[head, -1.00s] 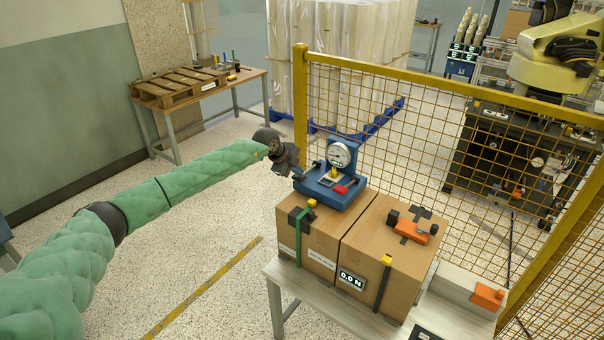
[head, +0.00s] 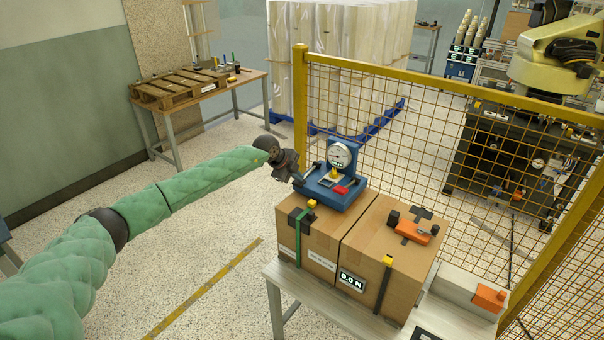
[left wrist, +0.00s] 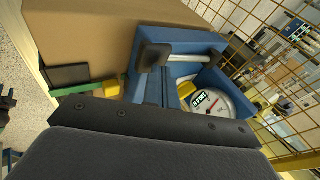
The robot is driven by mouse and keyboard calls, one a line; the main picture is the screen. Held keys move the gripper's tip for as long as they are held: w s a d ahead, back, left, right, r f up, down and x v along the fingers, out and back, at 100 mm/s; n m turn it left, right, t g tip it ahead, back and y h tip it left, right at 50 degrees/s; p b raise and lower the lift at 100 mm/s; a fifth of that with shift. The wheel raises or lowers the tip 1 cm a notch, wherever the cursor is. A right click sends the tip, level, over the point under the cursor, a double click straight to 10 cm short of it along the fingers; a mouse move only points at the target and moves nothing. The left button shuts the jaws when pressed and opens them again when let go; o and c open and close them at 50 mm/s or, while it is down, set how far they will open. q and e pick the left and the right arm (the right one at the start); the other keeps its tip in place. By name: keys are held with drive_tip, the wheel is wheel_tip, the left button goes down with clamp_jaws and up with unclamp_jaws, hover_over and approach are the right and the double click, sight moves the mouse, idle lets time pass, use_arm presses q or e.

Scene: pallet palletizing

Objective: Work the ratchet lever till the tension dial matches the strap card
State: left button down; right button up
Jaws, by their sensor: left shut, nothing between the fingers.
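A blue tensioner (head: 335,190) with a round white tension dial (head: 340,156) stands on the left cardboard box (head: 312,236). The dial also shows in the left wrist view (left wrist: 217,107); its needle is too small to read. A grey bar with a dark end, seemingly the ratchet lever (left wrist: 190,62), crosses the blue body. A display (head: 351,281) on the box front reads 0.0 N. My left gripper (head: 296,181) is shut and empty at the tensioner's left side; I cannot tell whether it touches. My right gripper is not in view. I cannot identify the strap card.
The right cardboard box (head: 397,250) carries an orange tool (head: 411,231). Both boxes stand on a pale table (head: 345,312). A yellow mesh fence (head: 420,130) rises close behind the tensioner. Open floor lies left of the table.

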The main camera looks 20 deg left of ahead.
use_arm(q)
drive_tip(key=shift+f, duration=0.3)
drive_tip(key=shift+w+r+p, duration=0.15)
drive_tip(key=shift+r+p, duration=1)
drive_tip(key=shift+r, duration=1.55)
drive_tip(key=shift+d+r+p, duration=0.1)
drive_tip(key=shift+r+p, duration=0.8)
drive_tip(key=shift+r, duration=1.4)
drive_tip(key=shift+w, duration=0.1)
